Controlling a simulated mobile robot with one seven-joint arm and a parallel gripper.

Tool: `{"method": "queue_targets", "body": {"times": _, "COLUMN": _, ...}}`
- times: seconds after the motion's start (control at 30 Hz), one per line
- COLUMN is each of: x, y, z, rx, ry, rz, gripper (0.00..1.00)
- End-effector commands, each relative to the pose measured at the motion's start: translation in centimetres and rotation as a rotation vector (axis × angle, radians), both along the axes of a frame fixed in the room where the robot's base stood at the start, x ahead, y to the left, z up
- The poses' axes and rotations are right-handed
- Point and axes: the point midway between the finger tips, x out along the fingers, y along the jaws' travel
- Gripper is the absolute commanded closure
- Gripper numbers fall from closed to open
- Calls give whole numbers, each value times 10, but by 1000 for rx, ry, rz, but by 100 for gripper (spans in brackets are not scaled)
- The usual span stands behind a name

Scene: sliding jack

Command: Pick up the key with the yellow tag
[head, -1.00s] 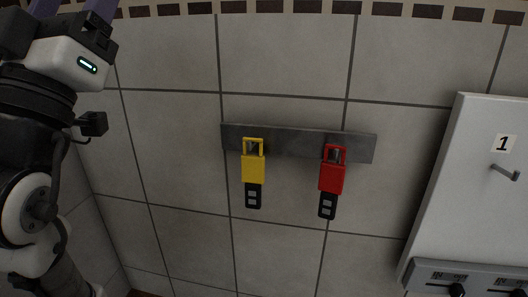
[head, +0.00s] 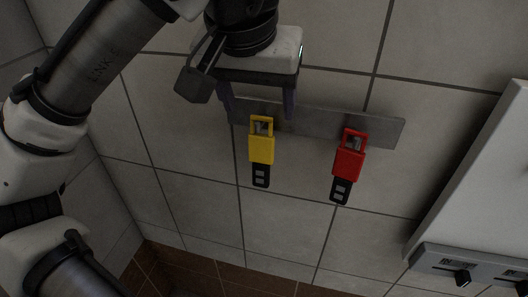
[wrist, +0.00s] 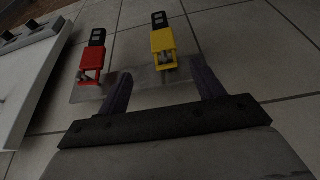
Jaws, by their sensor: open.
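The key with the yellow tag (head: 262,147) hangs on a grey metal strip (head: 317,125) on the tiled wall, its dark end pointing down. It also shows in the wrist view (wrist: 164,43), upside down. The key with the red tag (head: 348,160) hangs on the same strip to its right. My gripper (head: 258,108) is open and empty, just above the yellow tag, with its two purple fingers apart to either side of the tag's top. In the wrist view the fingers (wrist: 165,90) stand short of the yellow tag. I cannot tell the exact depth gap.
A light panel (head: 480,175) stands out at the right, with a grey switch box (head: 468,268) along its lower edge. The tiled wall (head: 190,190) is bare below and left of the strip.

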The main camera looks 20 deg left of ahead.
Motion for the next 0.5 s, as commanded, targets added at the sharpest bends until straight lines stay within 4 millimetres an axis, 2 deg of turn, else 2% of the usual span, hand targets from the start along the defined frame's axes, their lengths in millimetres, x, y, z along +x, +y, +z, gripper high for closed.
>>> {"method": "queue_targets", "body": {"times": 0.03, "x": 4, "y": 0, "z": -11, "rx": -1, "ry": 1, "rz": 0, "gripper": 33}}
{"method": "queue_targets", "body": {"times": 0.2, "x": 16, "y": 0, "z": -40, "rx": -1, "ry": -2, "rz": -1, "gripper": 33}}
{"method": "queue_targets", "body": {"times": 0.5, "x": 23, "y": 1, "z": -57, "rx": -1, "ry": -4, "rz": -1, "gripper": 33}}
